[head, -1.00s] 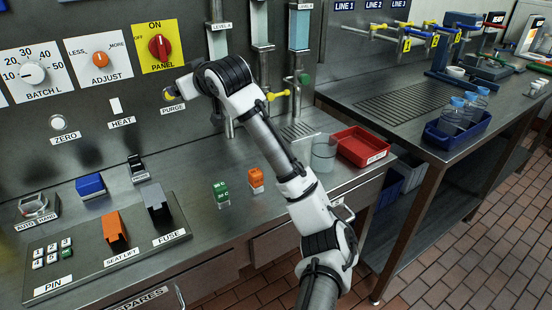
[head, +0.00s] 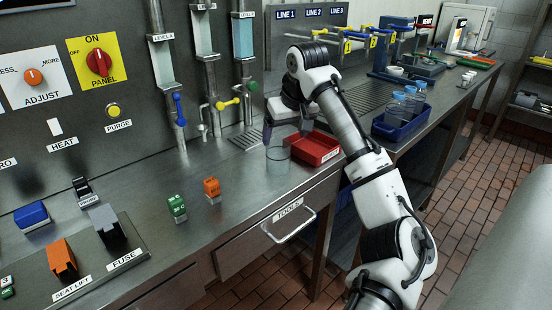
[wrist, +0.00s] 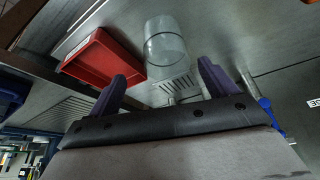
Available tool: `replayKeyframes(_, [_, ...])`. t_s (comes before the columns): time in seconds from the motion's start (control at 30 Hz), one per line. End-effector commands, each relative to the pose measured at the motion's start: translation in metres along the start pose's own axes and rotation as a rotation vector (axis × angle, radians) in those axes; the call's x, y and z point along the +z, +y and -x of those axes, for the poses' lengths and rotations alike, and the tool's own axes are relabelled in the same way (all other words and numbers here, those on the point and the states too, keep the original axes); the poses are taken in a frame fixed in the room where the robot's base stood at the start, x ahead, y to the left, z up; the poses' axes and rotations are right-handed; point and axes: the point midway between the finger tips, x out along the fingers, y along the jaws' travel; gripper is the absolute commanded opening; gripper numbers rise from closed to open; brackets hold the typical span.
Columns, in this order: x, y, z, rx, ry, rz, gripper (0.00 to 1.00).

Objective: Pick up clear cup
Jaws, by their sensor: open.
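The clear cup (head: 278,161) stands upright on the steel counter, just left of the red tray. In the wrist view the clear cup (wrist: 165,45) lies beyond the fingertips, roughly in line with the gap between them. My gripper (head: 286,133) is just above and behind the cup in the head view, pointing down. In the wrist view my gripper (wrist: 160,82) has its two dark purple fingers spread wide with nothing between them. The cup looks apart from the fingers, though they come close to its rim in the head view.
The red tray (head: 314,149) stands close on the cup's right. An orange block (head: 212,188) and a green block (head: 177,207) stand to its left. Vertical tubes with a yellow valve handle (head: 228,104) rise behind. The counter's front edge and tools drawer (head: 290,222) are in front.

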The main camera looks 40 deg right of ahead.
Motion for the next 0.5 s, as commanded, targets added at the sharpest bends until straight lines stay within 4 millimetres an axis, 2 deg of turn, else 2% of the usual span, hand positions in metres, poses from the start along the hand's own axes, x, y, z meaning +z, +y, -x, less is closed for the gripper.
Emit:
replayKeyframes(0.1, [0.0, 0.0, -0.02, 0.0, 0.0, 0.0, 0.84])
replayKeyframes(0.37, [0.0, -0.002, -0.039, 0.001, 0.001, 0.002, 0.84])
replayKeyframes(0.5, [0.001, -0.007, -0.058, 0.002, -0.001, 0.002, 0.84])
